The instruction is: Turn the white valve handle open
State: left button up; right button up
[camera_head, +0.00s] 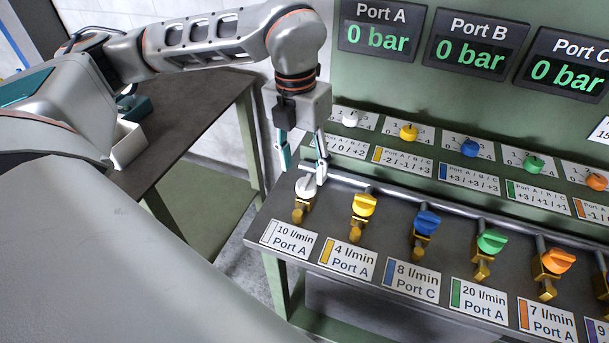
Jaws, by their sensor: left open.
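The white valve handle (304,186) sits on a brass valve at the left end of the front row, behind the label "10 l/min Port A" (289,240). My left gripper (302,172) points down right at this handle, with its fingers spread. One finger is at the handle's right side and overlaps it in the picture; the other hangs to the left and higher. I cannot tell whether a finger touches the handle. My right gripper is not in view.
Yellow (364,205), blue (427,222), green (491,241) and orange (558,260) valve handles stand to the right. A back row of small coloured knobs lies behind a pipe. The displays for Port A (378,27) and Port B (471,44) read 0 bar. A dark table (185,125) stands left.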

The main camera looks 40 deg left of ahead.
aim_at(301, 182)
pick_arm(q)
notch_tip(301, 182, up, 8)
jog(key=shift+a+f, duration=0.25)
jog(key=shift+a, duration=0.05)
dwell(0.5)
